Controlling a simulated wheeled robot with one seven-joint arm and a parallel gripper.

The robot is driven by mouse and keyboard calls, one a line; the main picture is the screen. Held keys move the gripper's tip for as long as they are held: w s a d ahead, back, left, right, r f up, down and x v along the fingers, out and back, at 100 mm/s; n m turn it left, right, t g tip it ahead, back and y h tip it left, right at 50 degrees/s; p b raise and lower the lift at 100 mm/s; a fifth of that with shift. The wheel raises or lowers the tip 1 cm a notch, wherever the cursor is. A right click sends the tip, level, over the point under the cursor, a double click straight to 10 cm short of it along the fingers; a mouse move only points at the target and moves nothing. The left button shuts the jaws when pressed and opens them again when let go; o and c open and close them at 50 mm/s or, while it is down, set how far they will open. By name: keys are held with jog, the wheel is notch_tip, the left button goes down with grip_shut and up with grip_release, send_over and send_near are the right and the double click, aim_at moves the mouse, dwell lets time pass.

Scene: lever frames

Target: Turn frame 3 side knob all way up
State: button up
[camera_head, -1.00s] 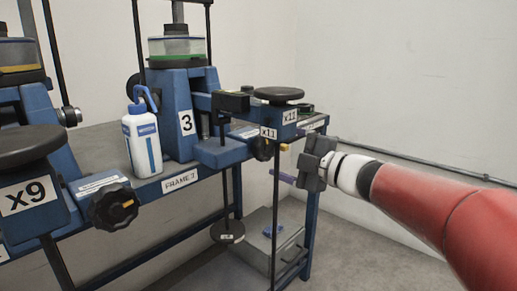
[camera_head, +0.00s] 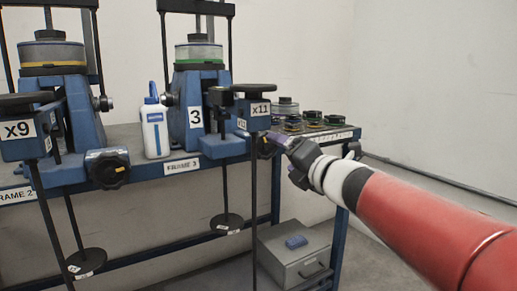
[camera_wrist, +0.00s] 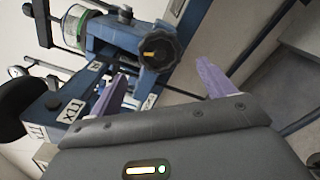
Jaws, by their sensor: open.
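In the head view this knob (camera_head: 265,147) is partly hidden by a post and my gripper. My gripper (camera_wrist: 162,68) is open, with its purple fingers apart and nothing between them. The knob lies ahead of the fingertips, roughly between them in the picture and apart from them.
The x11 lever block (camera_head: 258,110) with its black disc is close to my gripper. A white bottle (camera_head: 155,130) stands left of frame 3. Another black knob (camera_head: 107,168) is further left. A grey metal box (camera_head: 295,255) is below. The right side is open.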

aim_at(267, 146)
jog(key=x, duration=0.9)
jog(key=shift+s, duration=0.1)
jog(key=c, duration=1.2)
jog(key=shift+c, duration=0.2)
